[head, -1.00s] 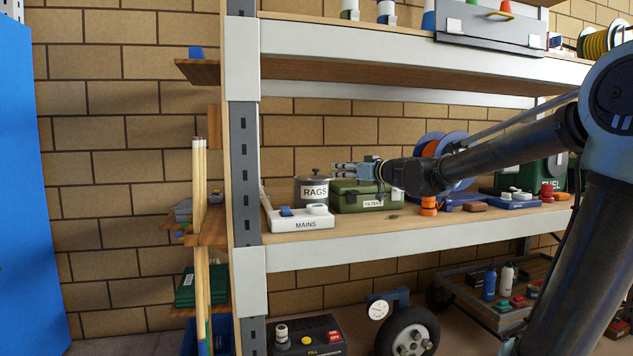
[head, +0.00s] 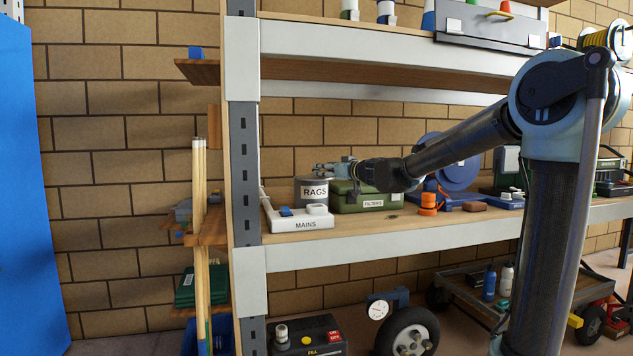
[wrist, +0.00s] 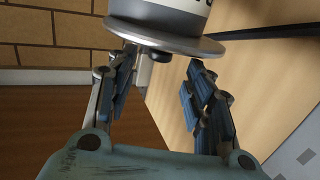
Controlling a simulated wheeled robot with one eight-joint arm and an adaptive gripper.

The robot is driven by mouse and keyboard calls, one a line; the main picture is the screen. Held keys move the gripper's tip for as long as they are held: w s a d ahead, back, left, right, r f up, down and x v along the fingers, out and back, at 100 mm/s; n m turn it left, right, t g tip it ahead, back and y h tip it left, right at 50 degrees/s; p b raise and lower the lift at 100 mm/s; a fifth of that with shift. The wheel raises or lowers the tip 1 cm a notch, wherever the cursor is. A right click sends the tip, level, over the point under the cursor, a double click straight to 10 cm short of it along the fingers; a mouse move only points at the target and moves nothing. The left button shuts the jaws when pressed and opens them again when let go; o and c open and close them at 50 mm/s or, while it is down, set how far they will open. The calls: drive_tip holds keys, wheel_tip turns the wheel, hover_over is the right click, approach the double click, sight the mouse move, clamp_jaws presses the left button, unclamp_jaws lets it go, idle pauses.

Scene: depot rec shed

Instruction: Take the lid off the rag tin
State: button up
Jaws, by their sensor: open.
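The grey rag tin (head: 314,193), labelled RAGS, stands on the middle shelf behind the white MAINS box. Its lid (head: 308,179) is on it; the knob is hidden by my gripper in the head view. My gripper (head: 323,169) is at the height of the lid's top, reaching in from the right. The wrist view shows the tin upside down, with the lid's rim (wrist: 165,40) above my open gripper (wrist: 160,68).
A green FILTERS box (head: 365,200) stands right of the tin, under my wrist. The white MAINS box (head: 298,218) is in front. The shelf upright (head: 246,150) is close on the left, and another shelf (head: 400,60) runs overhead.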

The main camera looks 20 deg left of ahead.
drive_tip(key=shift+x, duration=2.05)
drive_tip(key=shift+f, duration=0.15)
drive_tip(key=shift+c, duration=0.2)
drive_tip(key=c, duration=1.1)
